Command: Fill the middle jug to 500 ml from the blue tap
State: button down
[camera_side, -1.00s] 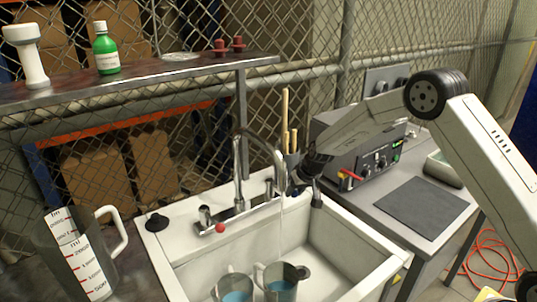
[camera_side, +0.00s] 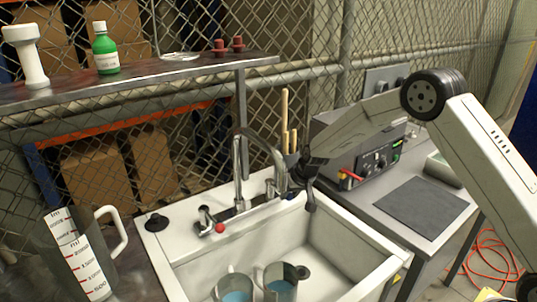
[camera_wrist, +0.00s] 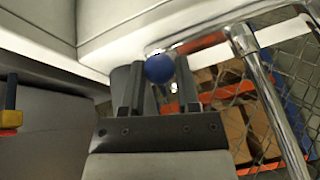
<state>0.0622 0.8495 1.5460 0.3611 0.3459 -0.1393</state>
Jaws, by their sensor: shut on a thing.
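My gripper (camera_side: 291,196) is at the tap fitting behind the sink. In the wrist view its two fingers (camera_wrist: 159,62) are closed around the blue ball knob (camera_wrist: 160,70) of the blue tap. The red-knobbed tap (camera_side: 220,228) is to the left. The chrome spout (camera_side: 262,146) arches over the basin, and no water stream shows beneath it. Two small jugs stand in the sink, cut off by the bottom edge: a left one (camera_side: 235,293) and a right one (camera_side: 281,289), both holding bluish water. Their levels and marks cannot be read, and I cannot tell which is the middle jug.
A large graduated jug (camera_side: 75,262) stands left of the white sink (camera_side: 345,240). A grey machine (camera_side: 372,150) and a dark mat (camera_side: 425,207) are on the right bench. A shelf (camera_side: 140,78) with a green bottle (camera_side: 105,50) runs above at the back left.

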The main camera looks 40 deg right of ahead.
jog(key=shift+a, duration=0.3)
jog(key=shift+c, duration=2.3)
grip_release()
jog(key=shift+o, duration=1)
jog(key=shift+d, duration=0.1)
jog(key=shift+s+r, duration=0.1)
jog(key=v, duration=0.7)
jog(key=shift+r, duration=0.2)
jog(key=shift+s, duration=0.15)
notch_tip(320, 180, up, 6)
